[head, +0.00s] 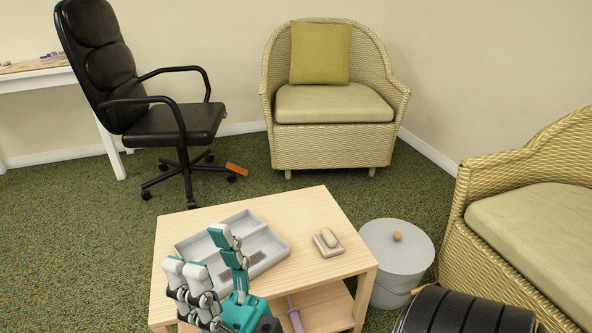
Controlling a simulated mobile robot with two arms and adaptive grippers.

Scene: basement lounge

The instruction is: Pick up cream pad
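A small cream pad (328,246), squarish, lies on the right part of the light wooden table (300,208). A rounded cream piece (329,237) sits on top of it and hides part of it. My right gripper (203,256), teal and white, is left of the pad, over the front left part of the table. Its fingers are spread apart, with nothing seen between them. It is clear of the pad. My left gripper is not in view.
A grey compartment tray (283,248) lies on the table between my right gripper and the pad. A grey lidded bin (398,250) stands right of the table. A black ribbed thing (465,312) is at the bottom right. Wicker armchairs (335,140) stand behind and at the right.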

